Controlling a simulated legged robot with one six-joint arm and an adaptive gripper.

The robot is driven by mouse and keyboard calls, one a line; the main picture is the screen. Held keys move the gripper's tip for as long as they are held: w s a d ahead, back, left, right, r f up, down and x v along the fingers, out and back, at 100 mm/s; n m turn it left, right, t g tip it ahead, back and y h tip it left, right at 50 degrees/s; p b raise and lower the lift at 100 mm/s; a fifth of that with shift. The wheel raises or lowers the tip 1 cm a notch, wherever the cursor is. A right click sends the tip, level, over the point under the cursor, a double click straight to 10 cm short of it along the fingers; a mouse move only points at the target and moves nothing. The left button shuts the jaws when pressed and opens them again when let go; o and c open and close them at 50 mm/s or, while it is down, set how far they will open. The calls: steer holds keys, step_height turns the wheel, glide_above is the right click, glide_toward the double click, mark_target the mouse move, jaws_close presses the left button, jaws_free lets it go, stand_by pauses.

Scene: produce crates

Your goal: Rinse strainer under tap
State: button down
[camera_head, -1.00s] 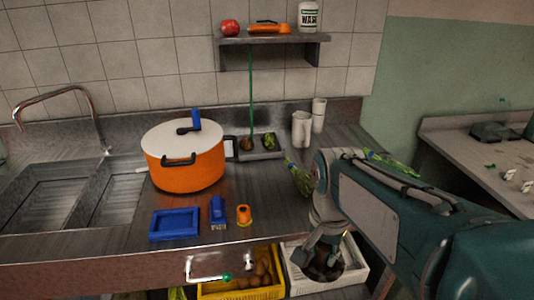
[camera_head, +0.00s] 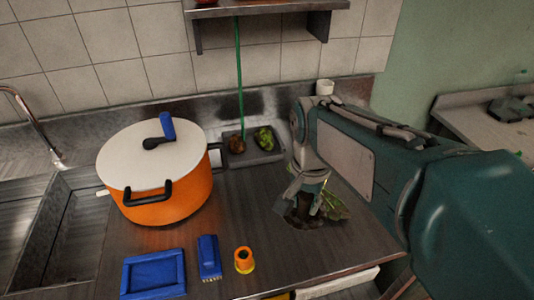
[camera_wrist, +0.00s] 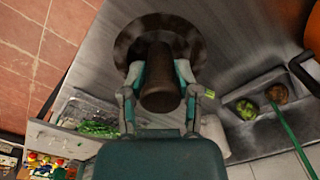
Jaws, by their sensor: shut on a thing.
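The strainer looks like a dark brown round rim (camera_wrist: 192,25) with a thick brown cylindrical handle (camera_wrist: 160,85). My gripper (camera_wrist: 160,78) is shut on that handle, with one finger on each side of it. In the head view my gripper (camera_head: 308,192) points down over the right part of the steel counter, and the strainer (camera_head: 300,220) shows only partly below it. I cannot tell whether it touches the counter. The tap (camera_head: 36,118) is a curved metal spout at the far left. The sink (camera_head: 72,250) is below it, partly out of frame.
An orange pot (camera_head: 170,205) with a white lid stands between my gripper and the sink. A blue tray (camera_head: 153,252), blue brush (camera_head: 209,256) and orange bottle (camera_head: 244,260) lie along the front. A shelf (camera_head: 265,6) hangs above.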

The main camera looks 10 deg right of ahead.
steer(key=w+f, duration=0.3)
steer(key=w, duration=0.1)
steer(key=w+f, duration=0.3)
steer(key=w, duration=0.2)
steer(key=w+f, duration=0.4)
steer(key=w, duration=0.1)
steer(key=shift+a, duration=0.4)
steer(key=shift+f, duration=1.5)
steer(key=shift+c, duration=1.7)
jaws_free()
steer(key=shift+f, duration=0.1)
